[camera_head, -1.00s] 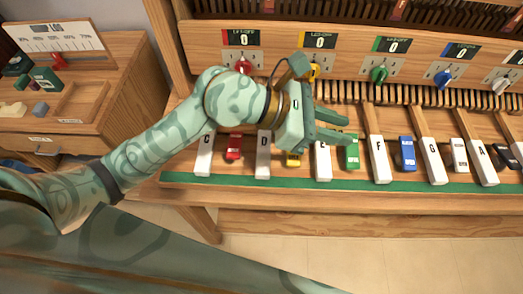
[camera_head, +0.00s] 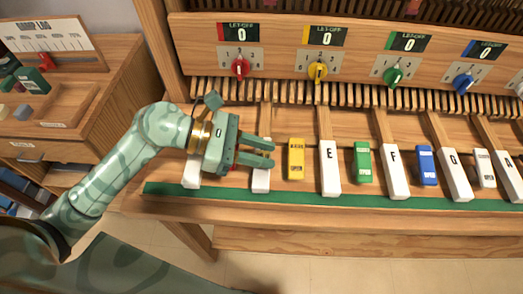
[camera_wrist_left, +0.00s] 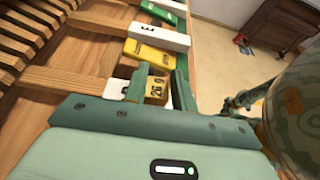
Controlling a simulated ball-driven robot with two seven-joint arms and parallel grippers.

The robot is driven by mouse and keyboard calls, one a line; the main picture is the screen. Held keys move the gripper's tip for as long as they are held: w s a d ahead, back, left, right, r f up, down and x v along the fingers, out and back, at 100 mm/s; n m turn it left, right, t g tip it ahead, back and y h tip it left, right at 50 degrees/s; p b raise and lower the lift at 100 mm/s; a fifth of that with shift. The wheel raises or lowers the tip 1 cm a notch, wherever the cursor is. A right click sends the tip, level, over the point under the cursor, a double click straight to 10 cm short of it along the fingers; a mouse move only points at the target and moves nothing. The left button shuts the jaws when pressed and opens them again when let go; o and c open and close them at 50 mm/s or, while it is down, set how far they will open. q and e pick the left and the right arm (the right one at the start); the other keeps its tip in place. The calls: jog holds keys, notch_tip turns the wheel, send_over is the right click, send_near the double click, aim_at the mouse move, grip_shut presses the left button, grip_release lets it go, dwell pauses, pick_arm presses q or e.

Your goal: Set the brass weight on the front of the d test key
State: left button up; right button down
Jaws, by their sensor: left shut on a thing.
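My left gripper (camera_head: 264,152) is over the D key (camera_head: 261,181), whose white front end shows below the fingers while its letter is covered. In the left wrist view, the left gripper (camera_wrist_left: 160,80) is shut on the brass weight (camera_wrist_left: 157,89), a small yellowish block marked 26 g. White parts of the D key (camera_wrist_left: 117,89) show beside the fingers. The weight is hidden in the head view. I cannot tell whether it touches the key. My right gripper is not in view.
A yellow block (camera_head: 296,160) and the E key (camera_head: 330,172) lie right of the gripper. A green block (camera_head: 362,163) and more keys follow. Knobs and displays line the panel (camera_head: 280,62) behind. A green strip (camera_head: 225,197) runs under the key fronts. A side desk stands left.

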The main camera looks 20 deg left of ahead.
pick_arm(q)
jog(key=shift+r, duration=0.1)
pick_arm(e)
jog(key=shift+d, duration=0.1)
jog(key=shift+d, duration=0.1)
pick_arm(q)
jog(key=shift+f, duration=0.2)
jog(key=o, duration=0.9)
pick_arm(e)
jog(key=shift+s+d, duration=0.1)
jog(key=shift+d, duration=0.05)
pick_arm(q)
jog(key=shift+o, duration=0.2)
jog(key=shift+r, duration=0.1)
jog(key=shift+a+r, duration=0.15)
jog(key=shift+r, duration=0.05)
jog(key=p+v, duration=0.1)
jog(key=v, duration=1)
jog(key=shift+s+a+p, duration=0.15)
jog(key=shift+a+p, duration=0.2)
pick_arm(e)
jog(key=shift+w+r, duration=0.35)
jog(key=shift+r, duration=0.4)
pick_arm(q)
jog(key=shift+r, duration=0.1)
